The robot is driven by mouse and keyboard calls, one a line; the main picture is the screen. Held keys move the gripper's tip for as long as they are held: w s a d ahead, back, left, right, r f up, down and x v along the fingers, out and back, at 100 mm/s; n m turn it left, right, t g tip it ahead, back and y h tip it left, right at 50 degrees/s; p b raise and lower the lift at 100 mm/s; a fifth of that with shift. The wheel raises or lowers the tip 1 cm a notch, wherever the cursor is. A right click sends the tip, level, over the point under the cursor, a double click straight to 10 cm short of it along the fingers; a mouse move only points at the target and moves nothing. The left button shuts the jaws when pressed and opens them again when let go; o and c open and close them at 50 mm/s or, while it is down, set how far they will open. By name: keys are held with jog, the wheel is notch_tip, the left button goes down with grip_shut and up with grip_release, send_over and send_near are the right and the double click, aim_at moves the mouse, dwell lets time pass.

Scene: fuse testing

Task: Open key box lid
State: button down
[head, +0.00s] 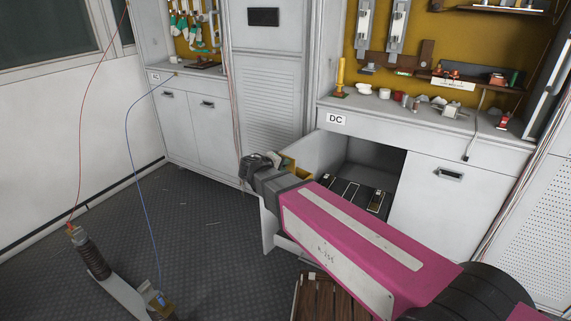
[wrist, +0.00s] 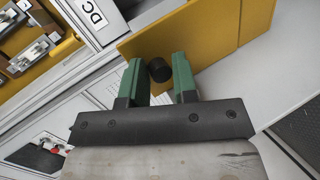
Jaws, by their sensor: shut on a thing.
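A yellow panel (wrist: 222,35) with a short black knob (wrist: 159,70) fills the upper middle of the wrist view; it looks like the key box lid. My gripper (wrist: 160,76) has its green fingers on either side of the knob and is shut on it. In the head view, my gripper (head: 258,165) is beside the open cabinet's left side, and a small yellow part (head: 301,173) shows just behind my arm. My arm hides most of the key box there. I cannot tell how far the lid is open.
The open cabinet (head: 374,157) under the DC label (head: 337,119) holds dark boards (head: 362,193). Its worktop (head: 470,125) carries many small parts. An insulator post (head: 91,254) with wires stands lower left. The dark floor (head: 200,235) between is mostly clear.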

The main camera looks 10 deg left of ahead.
jog(key=shift+s+a+f, duration=0.2)
jog(key=shift+s+f, duration=0.2)
jog(key=shift+f, duration=0.2)
jog(key=c, duration=1.3)
grip_release()
jog(key=shift+a+f, duration=0.1)
jog(key=shift+c, duration=0.2)
jog(key=v, duration=1.1)
jog(key=shift+w+r, duration=0.15)
jog(key=shift+r, duration=0.15)
